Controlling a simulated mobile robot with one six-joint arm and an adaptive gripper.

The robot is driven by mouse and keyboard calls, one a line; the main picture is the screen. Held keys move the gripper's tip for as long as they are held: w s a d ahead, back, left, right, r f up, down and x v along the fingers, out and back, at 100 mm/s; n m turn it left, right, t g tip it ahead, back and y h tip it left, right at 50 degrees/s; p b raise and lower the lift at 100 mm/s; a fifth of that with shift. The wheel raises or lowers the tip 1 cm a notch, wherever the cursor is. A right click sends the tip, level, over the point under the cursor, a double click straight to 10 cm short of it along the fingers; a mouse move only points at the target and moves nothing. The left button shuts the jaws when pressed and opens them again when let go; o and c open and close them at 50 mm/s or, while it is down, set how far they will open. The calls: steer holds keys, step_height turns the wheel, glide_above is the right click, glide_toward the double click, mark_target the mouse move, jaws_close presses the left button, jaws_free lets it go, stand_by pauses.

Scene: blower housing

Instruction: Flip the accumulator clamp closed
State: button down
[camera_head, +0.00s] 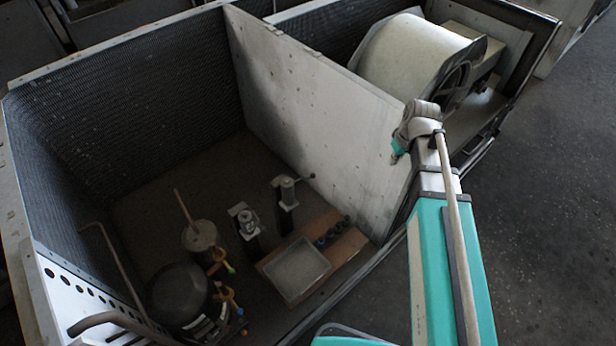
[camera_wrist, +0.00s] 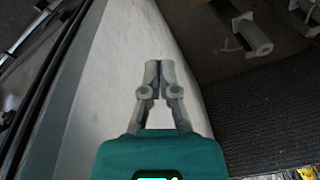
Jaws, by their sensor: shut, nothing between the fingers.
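Two dark upright stands with light cylindrical heads rise from the housing floor: a left one (camera_head: 246,222) and a right one (camera_head: 286,192) with a thin lever sticking out to the right. I cannot tell for sure which is the accumulator clamp, or whether either is closed. In the wrist view, one stand (camera_wrist: 250,35) shows at the upper right, with part of another (camera_wrist: 307,10) at the corner. My gripper (camera_wrist: 160,66) is shut and empty over the pale divider panel, apart from both stands. In the head view my wrist is at the panel's right end.
A grey canister (camera_head: 200,236) with a copper pipe and a black compressor (camera_head: 182,292) stand left. A pale tray (camera_head: 296,268) lies on a brown board (camera_head: 345,248). A blower (camera_head: 412,52) sits behind the panel.

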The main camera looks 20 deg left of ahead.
steer(key=w+a+f+n+b, duration=0.1)
steer(key=a+f+n+b, duration=0.2)
steer(key=a, duration=0.6)
steer(key=w+a+f+n+y+b, duration=0.1)
steer(key=a+f+n+b, duration=0.2)
steer(key=a, duration=0.7)
steer(key=w+a+f+n+y+b, duration=0.1)
steer(key=a+f+n+b, duration=0.2)
steer(key=a+f+b, duration=0.3)
steer(key=shift+w+a+n, duration=0.3)
steer(key=shift+w+a, duration=0.1)
steer(key=shift+a, duration=1.35)
steer(key=shift+f, duration=0.1)
step_height(320, 180, down, 10)
steer(key=b, duration=1)
steer(key=shift+d, duration=0.25)
steer(key=shift+s+a, duration=0.1)
steer(key=shift+s, duration=0.15)
